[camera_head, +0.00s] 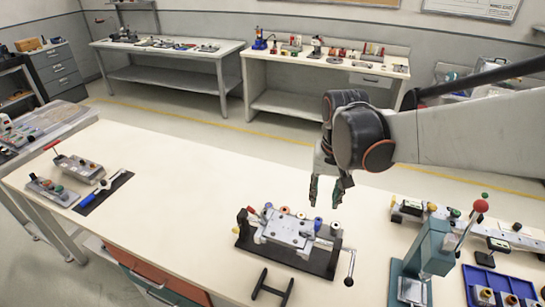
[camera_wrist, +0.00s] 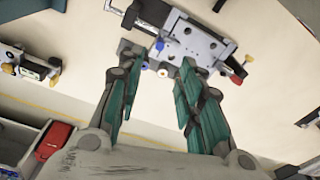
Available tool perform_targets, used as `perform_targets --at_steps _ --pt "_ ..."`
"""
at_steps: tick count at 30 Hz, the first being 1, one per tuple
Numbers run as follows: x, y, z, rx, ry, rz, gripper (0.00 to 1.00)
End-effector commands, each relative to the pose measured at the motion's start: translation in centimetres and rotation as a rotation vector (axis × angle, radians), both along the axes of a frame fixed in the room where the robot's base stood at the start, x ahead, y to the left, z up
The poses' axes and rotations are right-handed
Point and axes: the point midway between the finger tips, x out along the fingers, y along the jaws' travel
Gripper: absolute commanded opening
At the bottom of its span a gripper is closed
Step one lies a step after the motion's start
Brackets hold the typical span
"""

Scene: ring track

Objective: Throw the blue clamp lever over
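A grey clamping fixture (camera_head: 290,232) on a black base stands on the front table. My gripper (camera_head: 326,194) is above the fixture's back right side, fingers pointing down, empty. In the wrist view the open fingers (camera_wrist: 157,68) point towards the fixture, apart from the blue lever.
A crank with a black ball (camera_head: 349,281) juts from the fixture's right end. A black H-shaped piece (camera_head: 272,288) lies in front. A green press (camera_head: 415,270) with a red-knobbed lever stands at right. Grey control boxes (camera_head: 78,167) are at left. The table between is clear.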

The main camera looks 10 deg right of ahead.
Motion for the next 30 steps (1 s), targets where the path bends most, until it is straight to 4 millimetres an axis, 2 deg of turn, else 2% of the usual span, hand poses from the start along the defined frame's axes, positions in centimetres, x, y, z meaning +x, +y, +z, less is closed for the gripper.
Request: perform_targets --at_steps 4,10,14,30 --pt "1.5 -0.1 0.0 0.002 0.059 -0.031 0.34" --pt "2.0 -0.1 -0.7 0.003 0.090 -0.048 0.34" --pt "2.0 -0.1 -2.1 0.003 0.091 -0.048 0.34" --pt "1.9 -0.1 -12.0 0.003 0.089 -0.047 0.34"
